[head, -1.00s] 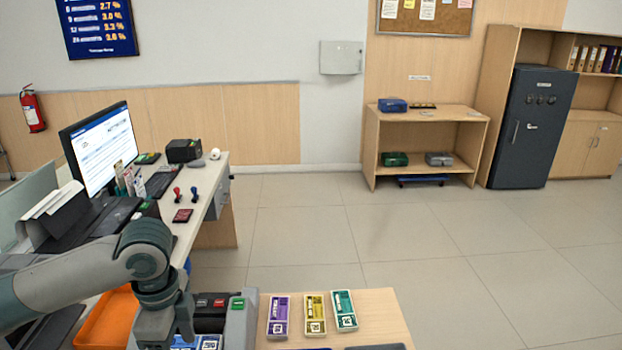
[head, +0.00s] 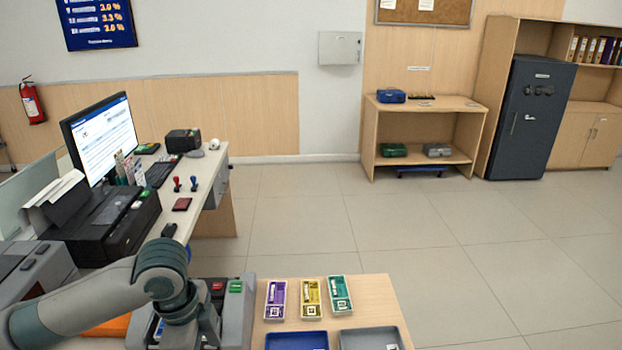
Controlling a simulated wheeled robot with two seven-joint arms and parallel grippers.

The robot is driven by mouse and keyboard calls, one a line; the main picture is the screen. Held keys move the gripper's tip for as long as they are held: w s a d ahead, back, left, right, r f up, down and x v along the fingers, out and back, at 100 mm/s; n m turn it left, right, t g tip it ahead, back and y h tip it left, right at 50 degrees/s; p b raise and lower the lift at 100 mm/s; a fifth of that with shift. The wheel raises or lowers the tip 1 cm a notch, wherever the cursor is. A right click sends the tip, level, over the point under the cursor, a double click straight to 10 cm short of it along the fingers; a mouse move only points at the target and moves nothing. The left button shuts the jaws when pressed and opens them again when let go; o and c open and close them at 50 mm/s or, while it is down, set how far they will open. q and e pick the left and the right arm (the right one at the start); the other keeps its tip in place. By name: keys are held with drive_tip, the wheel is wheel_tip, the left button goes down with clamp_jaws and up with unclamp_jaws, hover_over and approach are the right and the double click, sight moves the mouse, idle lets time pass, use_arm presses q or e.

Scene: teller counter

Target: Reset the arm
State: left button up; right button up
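My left arm (head: 118,292) comes in from the lower left in the head view. Its wrist is bent down over a grey machine with small red and green labels (head: 236,287) at the near end of the counter. The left gripper's fingertips are hidden below the wrist or cut off by the bottom edge. My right arm and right gripper do not show.
A wooden table (head: 372,290) holds purple (head: 275,298), yellow (head: 311,297) and green (head: 340,293) packs, a blue tray (head: 297,341) and a grey tray (head: 371,340). The counter (head: 205,172) bears a monitor (head: 100,140) and stamps. The floor at right is clear.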

use_arm(q)
drive_tip(key=s+d+f+n+t+h, duration=0.2)
drive_tip(key=s+d+f+n+h, duration=0.3)
drive_tip(key=d+f, duration=0.55)
drive_tip(key=s+a+f+n+t+y, duration=0.1)
drive_tip(key=s+a+f+n+y, duration=0.2)
drive_tip(key=s+a+f+n, duration=0.35)
drive_tip(key=s+a+f+n+y, duration=0.35)
drive_tip(key=s+a, duration=0.45)
drive_tip(key=s, duration=0.3)
wheel_tip(320, 180, down, 30)
drive_tip(key=r+g, duration=0.1)
drive_tip(key=s+a+f+g, duration=0.1)
drive_tip(key=s+a+f, duration=0.1)
drive_tip(key=s+f, duration=1.6)
drive_tip(key=shift+s+a+g+b, duration=0.25)
drive_tip(key=shift+s+g+b, duration=0.05)
drive_tip(key=shift+s+b, duration=0.1)
